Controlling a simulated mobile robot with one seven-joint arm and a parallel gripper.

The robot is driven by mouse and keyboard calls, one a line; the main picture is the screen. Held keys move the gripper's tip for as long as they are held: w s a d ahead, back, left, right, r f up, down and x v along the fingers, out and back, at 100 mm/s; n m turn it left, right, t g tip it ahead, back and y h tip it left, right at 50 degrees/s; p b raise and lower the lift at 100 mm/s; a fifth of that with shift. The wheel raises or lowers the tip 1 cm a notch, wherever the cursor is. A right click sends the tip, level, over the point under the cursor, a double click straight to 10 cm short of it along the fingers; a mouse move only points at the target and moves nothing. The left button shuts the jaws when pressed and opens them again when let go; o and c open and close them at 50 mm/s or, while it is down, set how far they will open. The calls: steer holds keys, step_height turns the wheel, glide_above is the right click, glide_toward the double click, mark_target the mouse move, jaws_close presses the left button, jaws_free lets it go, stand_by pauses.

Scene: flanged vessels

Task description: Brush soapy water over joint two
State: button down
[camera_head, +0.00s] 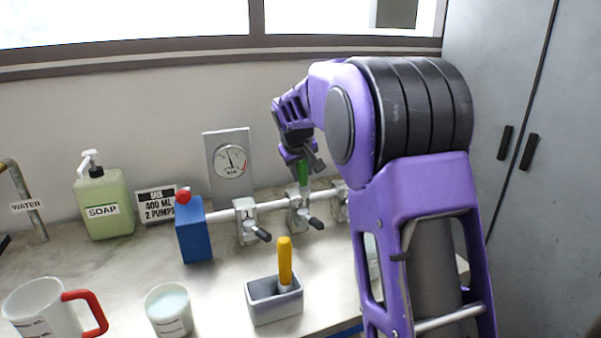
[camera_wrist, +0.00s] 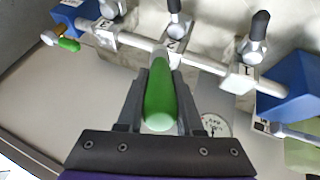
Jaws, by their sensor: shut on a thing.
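My gripper (camera_head: 303,160) is shut on a green brush handle (camera_head: 303,173), held just above joint two (camera_head: 297,213) on the pipe. In the wrist view the green handle (camera_wrist: 160,98) lies between the fingers, and its far end meets the block marked 2 (camera_wrist: 170,46). The bristles are hidden, so I cannot tell whether they touch the joint. Joint one (camera_head: 246,220) is to the left and joint three (camera_head: 341,203) to the right, partly behind my arm. A white cup (camera_head: 168,312) with pale liquid stands at the front.
A grey box (camera_head: 275,305) holds a yellow-handled brush (camera_head: 285,262). A blue block with a red knob (camera_head: 194,240) ends the pipe. A jug (camera_head: 45,312), a soap bottle (camera_head: 104,205), a sign (camera_head: 160,205) and a gauge (camera_head: 230,165) are to the left. Black levers stick out from the joints.

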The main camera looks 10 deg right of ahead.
steer(key=shift+r, duration=0.1)
step_height(320, 180, up, 6)
steer(key=p, duration=0.4)
stand_by(0.4)
steer(key=shift+r, duration=1.45)
